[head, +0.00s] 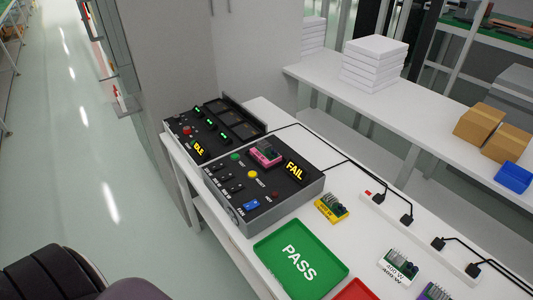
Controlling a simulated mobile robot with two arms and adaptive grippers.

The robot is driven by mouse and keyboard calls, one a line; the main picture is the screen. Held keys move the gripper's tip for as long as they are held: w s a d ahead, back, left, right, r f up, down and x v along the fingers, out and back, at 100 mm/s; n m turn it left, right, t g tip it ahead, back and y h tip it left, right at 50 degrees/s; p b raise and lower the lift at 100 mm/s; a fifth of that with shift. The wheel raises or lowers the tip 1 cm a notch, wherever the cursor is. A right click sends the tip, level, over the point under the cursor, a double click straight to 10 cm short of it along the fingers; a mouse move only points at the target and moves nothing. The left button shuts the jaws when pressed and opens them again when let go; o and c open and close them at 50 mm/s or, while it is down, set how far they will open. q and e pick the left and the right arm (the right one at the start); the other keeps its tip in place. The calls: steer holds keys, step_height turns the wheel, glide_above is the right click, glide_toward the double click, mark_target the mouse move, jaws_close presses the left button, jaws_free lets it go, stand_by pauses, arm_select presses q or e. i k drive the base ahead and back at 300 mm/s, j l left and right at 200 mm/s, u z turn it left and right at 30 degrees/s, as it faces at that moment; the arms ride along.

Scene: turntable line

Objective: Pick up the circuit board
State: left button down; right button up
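Several circuit boards are in the head view. A pink-based board (266,153) sits on the grey tester box (240,218), beside a lit yellow "FAIL" display (294,171). A yellow-based board (331,208) lies on the white table right of the tester. A white-based board (397,267) marked "400 W" lies nearer the lower right. A purple-based board (436,292) is partly cut off by the bottom edge. I cannot tell which board the task means. Neither of my grippers is in view.
A green "PASS" tray (262,252) lies in front of the tester, with a red tray (356,291) cut off beside it. A second tester (203,130) shows "IDLE". A power strip (420,238) with black cables runs along the table's right side. Cardboard boxes (480,123) stand on the back table.

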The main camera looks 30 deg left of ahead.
mark_target(266, 155)
steer(key=j+z, duration=0.1)
steer(key=z, duration=0.4)
steer(key=j+z, duration=0.1)
steer(key=z, duration=0.4)
steer(key=k+j+z, duration=0.1)
steer(key=j+z, duration=0.15)
steer(key=j, duration=0.2)
steer(key=k+j+z, duration=0.2)
steer(key=j, duration=0.2)
steer(key=j+z, duration=0.25)
steer(key=j, duration=0.2)
steer(key=k+j+z, duration=0.45)
steer(key=j, duration=0.25)
